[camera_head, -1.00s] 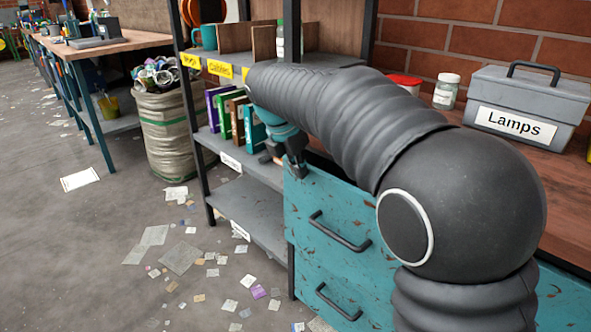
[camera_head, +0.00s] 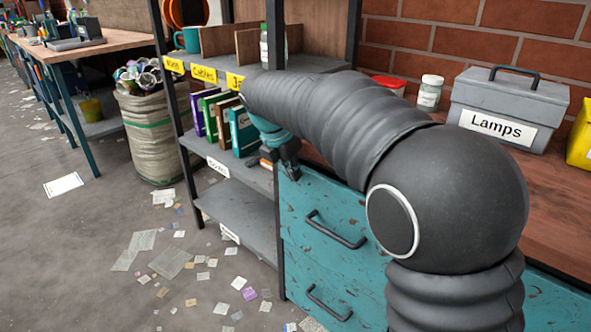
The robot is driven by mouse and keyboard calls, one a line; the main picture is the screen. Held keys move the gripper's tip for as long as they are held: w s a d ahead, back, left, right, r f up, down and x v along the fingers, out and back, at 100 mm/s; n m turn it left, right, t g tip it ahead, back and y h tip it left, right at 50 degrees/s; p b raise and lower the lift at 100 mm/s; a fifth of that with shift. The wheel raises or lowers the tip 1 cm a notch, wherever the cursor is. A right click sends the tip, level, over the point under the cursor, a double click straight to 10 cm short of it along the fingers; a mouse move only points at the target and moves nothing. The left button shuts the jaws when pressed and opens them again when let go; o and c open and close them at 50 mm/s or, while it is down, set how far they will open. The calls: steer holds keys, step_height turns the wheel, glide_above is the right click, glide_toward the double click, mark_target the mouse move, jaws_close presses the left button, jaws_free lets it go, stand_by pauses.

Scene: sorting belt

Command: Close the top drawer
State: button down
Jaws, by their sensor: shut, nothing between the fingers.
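The top drawer (camera_head: 307,207) has a worn teal front with a dark bar handle (camera_head: 336,230). It is under the wooden workbench, right of the shelf rack. A narrow dark strip shows behind its upper edge, but my arm covers much of that edge, so I cannot tell how far out it stands. My gripper (camera_head: 290,172) is shut and empty, pointing down at the upper left corner of the drawer front. It looks very close to the front; contact is unclear.
A lower teal drawer (camera_head: 315,272) with its own handle is below. The shelf rack (camera_head: 262,236) with books (camera_head: 243,132) stands close on the left. A grey Lamps box (camera_head: 510,105) and a jar (camera_head: 429,93) stand on the bench. Papers litter the floor.

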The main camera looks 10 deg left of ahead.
mark_target(329, 184)
steer(key=s+a+r+p, duration=0.2)
steer(key=s+a+r, duration=0.3)
steer(key=r, duration=0.4)
steer(key=s+d+r+b, duration=0.1)
steer(key=s+d+b, duration=0.2)
steer(key=d, duration=0.3)
steer(key=s+d+b, duration=0.1)
steer(key=s+d, duration=0.2)
steer(key=d, duration=0.1)
steer(key=x, duration=0.3)
steer(key=w+b+x, duration=0.1)
steer(key=x, duration=0.3)
steer(key=b+x, duration=0.1)
steer(key=x, duration=0.3)
steer(key=shift+w+d+r, duration=0.25)
steer(key=shift+w+d, duration=0.05)
steer(key=shift+d, duration=0.05)
steer(key=shift+w+d, duration=0.35)
steer(key=shift+w, duration=0.3)
steer(key=shift+r, duration=0.1)
